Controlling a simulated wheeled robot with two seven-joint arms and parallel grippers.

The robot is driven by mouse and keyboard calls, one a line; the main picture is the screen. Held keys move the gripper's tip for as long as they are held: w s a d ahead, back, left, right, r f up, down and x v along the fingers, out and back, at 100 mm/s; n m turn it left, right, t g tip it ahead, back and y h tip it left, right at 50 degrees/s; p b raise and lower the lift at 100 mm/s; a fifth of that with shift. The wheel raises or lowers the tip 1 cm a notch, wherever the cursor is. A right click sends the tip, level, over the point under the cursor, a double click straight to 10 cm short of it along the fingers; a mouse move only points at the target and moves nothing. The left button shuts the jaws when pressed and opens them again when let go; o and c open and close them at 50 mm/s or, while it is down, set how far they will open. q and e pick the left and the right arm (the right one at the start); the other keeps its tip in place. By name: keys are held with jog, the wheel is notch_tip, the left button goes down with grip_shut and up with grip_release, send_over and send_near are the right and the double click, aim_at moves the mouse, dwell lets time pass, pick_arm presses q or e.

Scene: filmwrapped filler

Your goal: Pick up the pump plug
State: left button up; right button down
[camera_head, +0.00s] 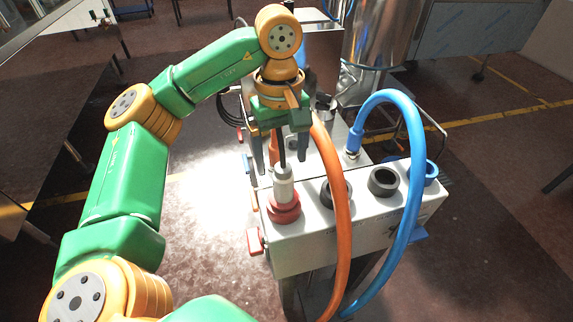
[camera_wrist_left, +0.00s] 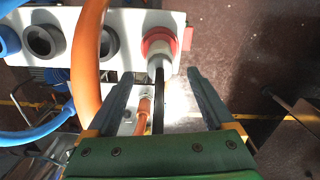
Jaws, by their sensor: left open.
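The pump plug is a light grey plug (camera_head: 283,186) with a black cable rising from its top. It stands upright in a red socket (camera_head: 284,210) at the left end of a white box. My left gripper (camera_head: 281,156) is open above the plug, with one finger on each side of the cable. In the left wrist view the open fingers (camera_wrist_left: 162,76) point toward the plug (camera_wrist_left: 160,54), which lies between and slightly beyond the tips. The fingers do not appear to touch it. My right gripper is out of view.
The white box (camera_head: 310,237) also has two dark round sockets (camera_head: 383,181) and a blue one (camera_head: 431,171). An orange hose (camera_head: 340,235) passes close to the right of the plug. A blue hose (camera_head: 413,205) arches farther right. Floor is open to the left.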

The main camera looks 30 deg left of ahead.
aim_at(283, 180)
pick_arm(q)
jog(key=f, duration=0.1)
jog(key=s+f+p, duration=0.1)
jog(key=d+f+p, duration=0.1)
jog(key=f, duration=0.1)
jog(key=shift+s, duration=0.15)
jog(key=shift+w+a+f, duration=0.1)
jog(key=shift+w+f, duration=0.05)
jog(key=shift+f, duration=0.35)
jog(key=shift+w+a+f, duration=0.1)
jog(key=shift+w+f, duration=0.05)
jog(key=shift+f, duration=0.35)
jog(key=shift+w+a+f, duration=0.1)
jog(key=shift+w+f, duration=0.05)
jog(key=shift+c, duration=0.3)
jog(key=shift+d, duration=0.2)
jog(key=c, duration=1.1)
grip_shut()
jog(key=shift+a, duration=0.1)
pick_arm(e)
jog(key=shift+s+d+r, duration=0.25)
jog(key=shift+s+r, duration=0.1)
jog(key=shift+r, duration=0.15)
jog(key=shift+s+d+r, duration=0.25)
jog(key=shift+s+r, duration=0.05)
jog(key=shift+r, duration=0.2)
